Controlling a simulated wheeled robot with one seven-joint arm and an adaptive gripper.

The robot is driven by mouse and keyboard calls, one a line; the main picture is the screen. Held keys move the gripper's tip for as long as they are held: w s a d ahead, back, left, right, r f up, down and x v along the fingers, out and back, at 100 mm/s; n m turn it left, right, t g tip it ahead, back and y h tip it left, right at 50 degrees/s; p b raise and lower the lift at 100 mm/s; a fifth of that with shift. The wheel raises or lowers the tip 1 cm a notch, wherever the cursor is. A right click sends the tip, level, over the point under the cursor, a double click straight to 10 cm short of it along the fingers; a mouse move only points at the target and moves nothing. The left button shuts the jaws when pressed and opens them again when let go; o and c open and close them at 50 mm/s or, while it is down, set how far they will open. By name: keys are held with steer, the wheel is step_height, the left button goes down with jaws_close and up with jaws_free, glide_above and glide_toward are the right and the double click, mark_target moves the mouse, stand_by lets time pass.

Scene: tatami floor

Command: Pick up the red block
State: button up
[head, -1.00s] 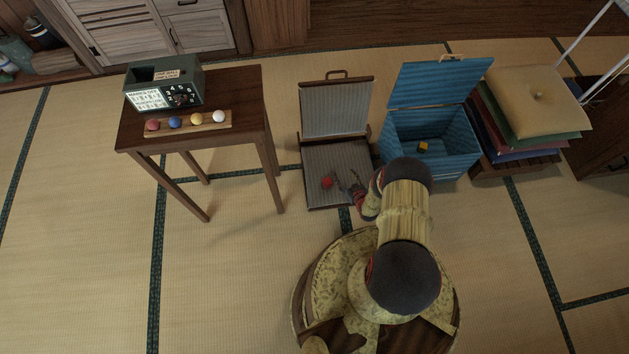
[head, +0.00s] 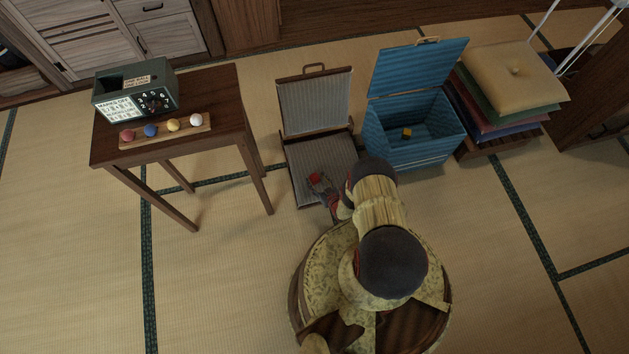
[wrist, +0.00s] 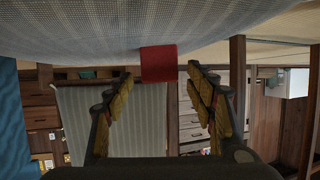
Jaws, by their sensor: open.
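The red block (head: 315,179) sits on the grey striped floor of an open case (head: 331,166). In the wrist view the red block (wrist: 158,63) is straight ahead, centred in the gap between my fingertips. My gripper (wrist: 160,77) is open, with a finger on each side of that gap and nothing held. In the head view my gripper (head: 321,188) reaches into the case right at the block and partly covers it. I cannot tell whether the fingers reach past the block's sides.
A blue chest (head: 412,154) with its lid up holds a yellow block (head: 407,133), right of the case. The case lid (head: 316,104) stands open behind. A wooden table (head: 215,100) is to the left. Stacked cushions (head: 513,77) are at the right.

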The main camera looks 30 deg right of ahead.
steer(key=shift+w+f, duration=0.25)
steer(key=shift+w, duration=0.15)
steer(key=shift+c, duration=1)
steer(key=shift+r, duration=0.1)
steer(key=c, duration=1)
